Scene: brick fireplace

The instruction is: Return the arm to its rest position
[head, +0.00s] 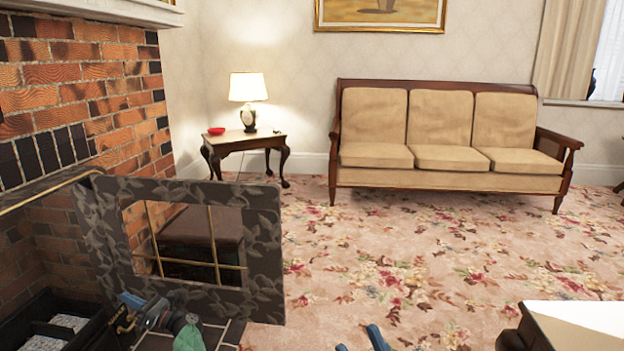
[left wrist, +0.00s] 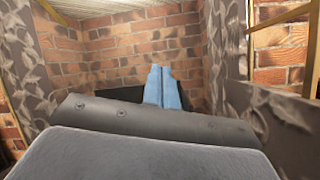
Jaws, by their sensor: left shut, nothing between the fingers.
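My left gripper (head: 130,300) is low at the left in the head view, in front of the fireplace opening and close to the patterned fire screen (head: 262,265). In the left wrist view its blue fingers (left wrist: 162,86) are together with nothing between them, pointing toward the brick back of the fireplace (left wrist: 135,45). My right gripper (head: 362,342) shows only as blue fingertips at the bottom edge of the head view. They stand apart, and the rest of that gripper is out of frame.
The brick fireplace (head: 75,90) fills the left side. A side table (head: 245,142) with a lit lamp (head: 248,90) and red bowl (head: 216,131) stands at the back, beside a beige sofa (head: 440,120). A white-topped piece (head: 580,320) is at lower right. The flowered carpet (head: 420,245) is open between.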

